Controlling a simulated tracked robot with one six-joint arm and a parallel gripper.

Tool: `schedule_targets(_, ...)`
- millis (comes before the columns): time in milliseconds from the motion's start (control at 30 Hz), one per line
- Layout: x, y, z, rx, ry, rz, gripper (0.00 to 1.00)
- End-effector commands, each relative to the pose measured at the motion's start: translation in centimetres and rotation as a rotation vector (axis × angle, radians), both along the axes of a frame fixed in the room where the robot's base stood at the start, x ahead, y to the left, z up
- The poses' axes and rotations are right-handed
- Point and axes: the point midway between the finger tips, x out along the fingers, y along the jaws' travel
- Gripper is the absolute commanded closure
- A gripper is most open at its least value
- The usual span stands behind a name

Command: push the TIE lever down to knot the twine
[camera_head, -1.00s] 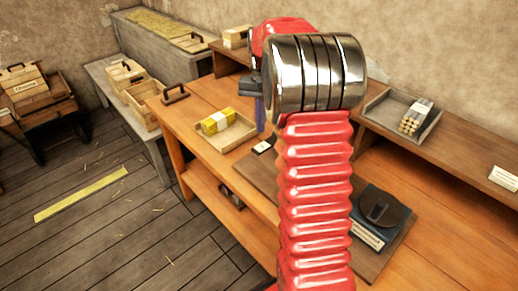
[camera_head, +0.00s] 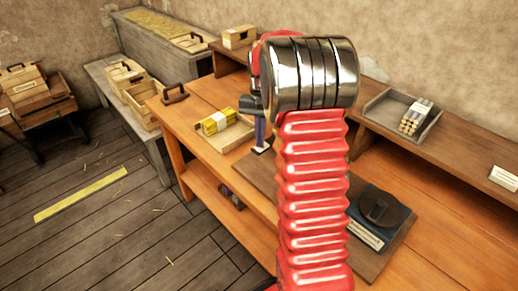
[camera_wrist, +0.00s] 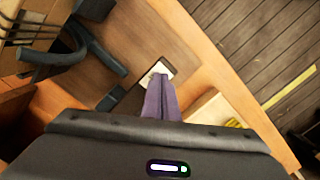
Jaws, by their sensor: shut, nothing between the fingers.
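My gripper (camera_wrist: 162,98) shows in the wrist view as purple fingers, shut with nothing between them. They are over a small white label (camera_wrist: 157,71) on the brown bench, overlapping its lower edge; I cannot tell if they touch it. A dark lever-like bar (camera_wrist: 106,62) with a curved arm is at the left of the wrist view, apart from the fingers. Whether it is the TIE lever I cannot tell, as no lettering is readable. In the head view my gripper (camera_head: 260,132) points down beside my red arm, which hides most of the press. No twine is clearly visible.
A tray (camera_head: 236,140) with a yellow bundle stands left of my gripper. A blue box with a black round top (camera_head: 380,207) is at the right of the bench. A grey tray (camera_head: 425,128) holds rods on the back shelf. The floor at left is mostly clear.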

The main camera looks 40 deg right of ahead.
Motion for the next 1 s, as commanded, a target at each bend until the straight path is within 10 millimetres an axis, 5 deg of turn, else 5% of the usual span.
schedule_targets(600,-0.1,0.1,-4.2,0.002,0.003,0.001,1.00)
schedule_targets(1000,0.3,-0.2,-4.4,0.002,0.002,0.001,1.00)
